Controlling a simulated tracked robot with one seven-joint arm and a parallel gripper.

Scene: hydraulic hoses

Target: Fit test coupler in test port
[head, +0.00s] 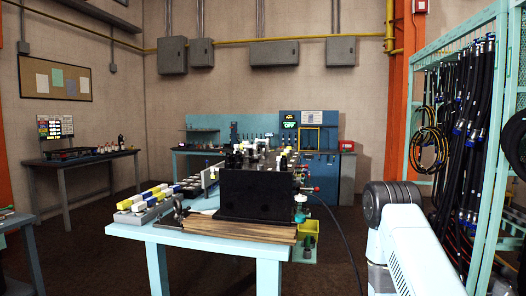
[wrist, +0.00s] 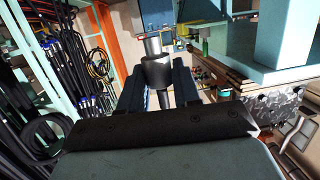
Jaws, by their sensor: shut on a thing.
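My gripper (wrist: 156,82) shows in the wrist view with its two dark fingers shut on the test coupler (wrist: 157,71). In the head view my gripper is out of sight. A black block (head: 257,195) with fittings stands on the workbench there. I cannot pick out the test port.
A hose rack (head: 470,120) stands at right.

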